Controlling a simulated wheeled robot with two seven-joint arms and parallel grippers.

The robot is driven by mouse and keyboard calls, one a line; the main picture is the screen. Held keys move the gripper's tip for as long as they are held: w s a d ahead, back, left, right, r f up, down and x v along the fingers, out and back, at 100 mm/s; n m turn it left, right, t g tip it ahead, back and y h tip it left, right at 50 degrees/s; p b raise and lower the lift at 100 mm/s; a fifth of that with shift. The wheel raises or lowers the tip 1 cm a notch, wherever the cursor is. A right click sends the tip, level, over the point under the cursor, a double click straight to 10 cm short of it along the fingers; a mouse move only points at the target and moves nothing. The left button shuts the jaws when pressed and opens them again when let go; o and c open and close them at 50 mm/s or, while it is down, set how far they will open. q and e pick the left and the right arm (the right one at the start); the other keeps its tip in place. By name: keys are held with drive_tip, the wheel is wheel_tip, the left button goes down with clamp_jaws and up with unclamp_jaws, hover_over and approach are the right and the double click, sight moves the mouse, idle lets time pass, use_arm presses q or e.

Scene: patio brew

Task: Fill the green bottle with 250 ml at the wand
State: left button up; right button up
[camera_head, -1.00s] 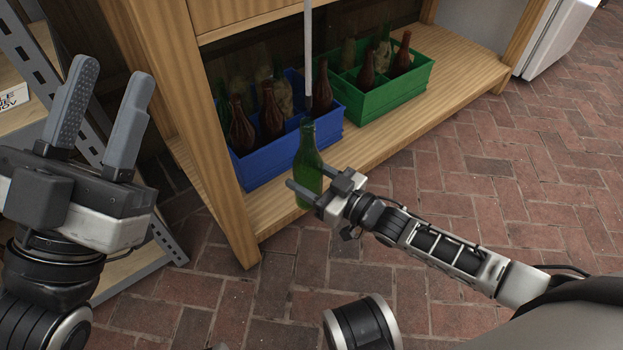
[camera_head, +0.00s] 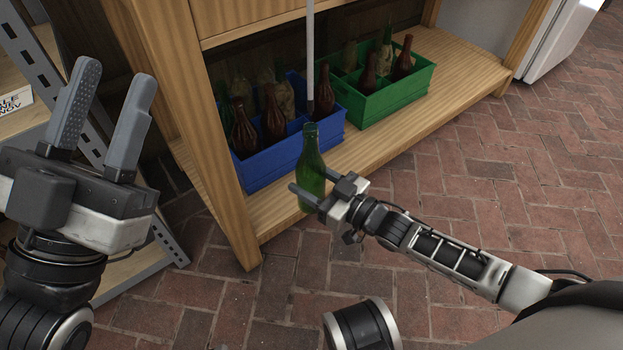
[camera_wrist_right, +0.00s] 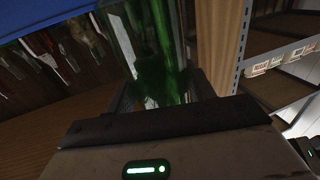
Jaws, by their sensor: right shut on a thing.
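The green bottle (camera_head: 311,160) is upright in my right gripper (camera_head: 316,190), which is shut on its lower body. The bottle also shows close up in the right wrist view (camera_wrist_right: 155,50), between the fingers (camera_wrist_right: 160,90). The wand (camera_head: 310,55) is a thin grey vertical tube hanging from above. Its lower end shows just above the bottle's mouth, apparently nearly in line with it; I cannot tell whether the tip touches the mouth. My left gripper (camera_head: 105,135) is open and empty at the left, far from the bottle.
A blue crate (camera_head: 265,172) and a green crate (camera_head: 395,97) with brown and clear bottles stand on the wooden lower shelf (camera_head: 440,90) behind the bottle. A wooden post (camera_head: 215,170) is to the left. Brick floor (camera_head: 500,200) is clear at right.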

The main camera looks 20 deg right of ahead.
sight(311, 69)
drive_tip(key=shift+r, duration=0.15)
drive_tip(key=shift+r+p, duration=2.95)
wheel_tip(311, 69, up, 18)
drive_tip(key=p, duration=1.7)
drive_tip(key=shift+f, duration=0.15)
drive_tip(key=shift+r+p, duration=0.85)
drive_tip(key=shift+p, duration=0.05)
idle(1.4)
